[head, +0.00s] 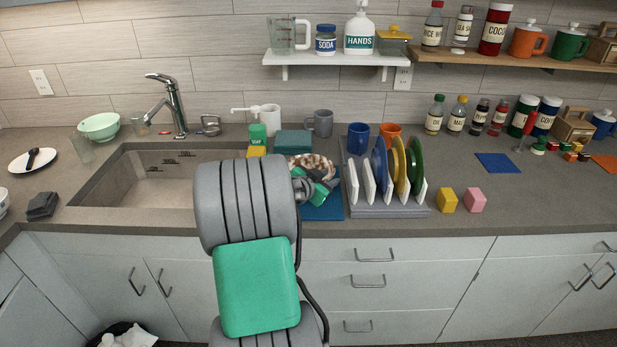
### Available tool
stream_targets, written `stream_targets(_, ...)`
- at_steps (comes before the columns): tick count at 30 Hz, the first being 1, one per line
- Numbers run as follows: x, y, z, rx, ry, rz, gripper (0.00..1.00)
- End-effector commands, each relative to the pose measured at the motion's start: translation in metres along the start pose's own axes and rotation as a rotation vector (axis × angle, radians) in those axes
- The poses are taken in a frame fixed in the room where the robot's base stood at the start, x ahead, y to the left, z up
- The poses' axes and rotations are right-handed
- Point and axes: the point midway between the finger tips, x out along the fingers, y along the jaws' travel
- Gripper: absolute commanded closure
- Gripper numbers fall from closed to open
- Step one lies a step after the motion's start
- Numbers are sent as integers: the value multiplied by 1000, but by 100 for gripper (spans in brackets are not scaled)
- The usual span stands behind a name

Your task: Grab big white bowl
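A white bowl (2,203) is cut off by the left edge of the head view, so only its right side shows and I cannot judge its size. It stands on the counter beyond the left end of the sink. A pale mint-green bowl (99,127) stands at the back left of the counter. My arm rises in the middle of the view, and my gripper (326,187) is small and partly hidden behind it, over the blue mat. It is far to the right of both bowls. Its fingers are too unclear to tell open from shut.
The sink (130,180) with its tap (172,105) lies between the white bowl and my arm. Dark folded cloths (43,204), a white plate (33,160) and a glass (83,149) are at left. A dish rack (390,211) with plates stands right of my gripper.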

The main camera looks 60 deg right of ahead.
Motion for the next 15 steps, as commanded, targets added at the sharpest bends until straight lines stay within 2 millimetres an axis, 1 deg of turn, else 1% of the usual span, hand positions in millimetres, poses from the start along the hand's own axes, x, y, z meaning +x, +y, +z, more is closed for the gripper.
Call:
stream_targets(4,0,0,0,0,0,-1,70)
stream_targets(5,0,0,0,0,0,-1,72)
stream_targets(15,-1,-1,0,0,0,-1,100)
